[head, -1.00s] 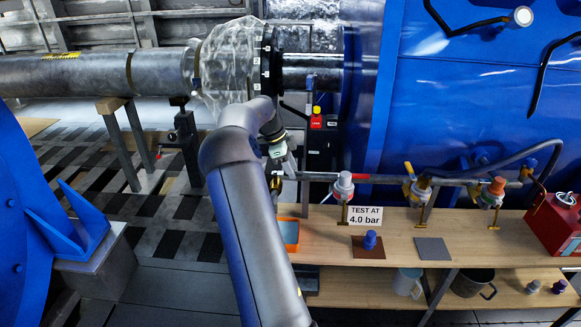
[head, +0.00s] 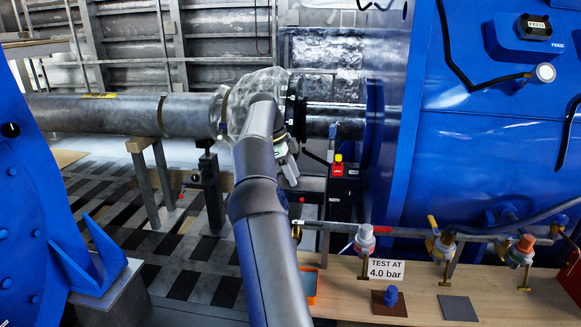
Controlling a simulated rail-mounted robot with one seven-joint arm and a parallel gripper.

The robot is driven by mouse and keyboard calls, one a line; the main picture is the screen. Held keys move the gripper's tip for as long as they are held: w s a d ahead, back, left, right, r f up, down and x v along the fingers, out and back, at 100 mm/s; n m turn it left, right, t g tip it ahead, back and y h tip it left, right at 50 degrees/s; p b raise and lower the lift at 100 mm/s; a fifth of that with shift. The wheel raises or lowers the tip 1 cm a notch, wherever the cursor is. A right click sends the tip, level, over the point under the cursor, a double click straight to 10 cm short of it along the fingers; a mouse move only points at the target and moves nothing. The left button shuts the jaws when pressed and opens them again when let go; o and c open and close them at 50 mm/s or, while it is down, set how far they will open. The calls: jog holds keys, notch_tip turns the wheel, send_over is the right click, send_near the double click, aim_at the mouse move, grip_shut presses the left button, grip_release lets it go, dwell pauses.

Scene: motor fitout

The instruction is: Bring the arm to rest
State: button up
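My arm reaches up from the bottom of the head view. My gripper (head: 289,168) is partly hidden behind the arm, near the shaft coupling and above the bench. Its fingers are too small and too covered to tell whether they are open or shut. I see nothing clearly held in it.
A wooden bench (head: 490,300) at lower right carries a valve manifold (head: 400,232), a "TEST AT 4.0 bar" sign (head: 381,268), an orange tray (head: 312,285) and a blue knob (head: 391,296) on a brown plate. A grey shaft (head: 110,113) and blue housing (head: 480,140) stand behind.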

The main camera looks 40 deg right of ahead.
jog(key=shift+w+a+r, duration=0.15)
jog(key=shift+w+r, duration=0.05)
jog(key=shift+r, duration=0.4)
jog(key=s+a+n+t+y, duration=0.1)
jog(key=s+a+n, duration=0.2)
jog(key=a+n, duration=0.3)
jog(key=s+a+n+t+y, duration=0.1)
jog(key=s+a+n, duration=0.2)
jog(key=a, duration=0.6)
jog(key=s+a+n+t+y, duration=0.1)
jog(key=s+a+n, duration=0.2)
jog(key=a+n, duration=0.3)
jog(key=s+a+f+n, duration=0.6)
jog(key=s+a, duration=0.3)
jog(key=s, duration=0.1)
jog(key=s+a+f+n+t, duration=0.1)
jog(key=s+a+f+n, duration=0.4)
jog(key=s+a+n, duration=0.2)
jog(key=s+a, duration=0.2)
jog(key=a, duration=0.1)
jog(key=shift+s+f, duration=0.35)
jog(key=shift+a, duration=0.1)
